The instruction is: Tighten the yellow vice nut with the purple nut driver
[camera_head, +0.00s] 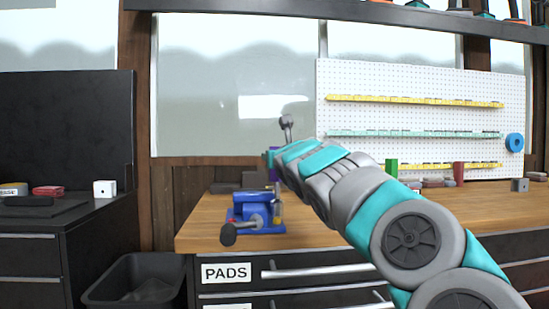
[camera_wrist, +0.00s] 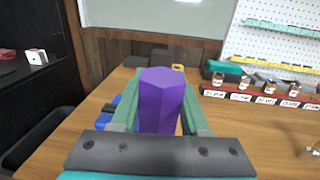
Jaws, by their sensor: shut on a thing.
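The purple nut driver (camera_wrist: 160,98) stands between the two green fingers of my gripper (camera_wrist: 159,112) in the wrist view, its hexagonal end towards the camera. My gripper is shut on it. In the head view a small purple part of the driver shows by my gripper (camera_head: 272,163), above the blue vice (camera_head: 250,210) on the bench. A small yellowish part (camera_head: 278,212) shows at the vice's right side; I cannot tell for sure that it is the nut. The driver's lower end and any contact with the nut are hidden. In the wrist view the vice (camera_wrist: 108,116) is mostly covered.
The wooden bench top (camera_head: 320,236) is clear to the vice's right. Grey blocks (camera_head: 240,180) stand behind the vice. A green block (camera_head: 392,168) and a red block (camera_head: 458,172) stand further right, before a pegboard (camera_head: 420,112). A black bin (camera_head: 140,280) stands on the floor at left.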

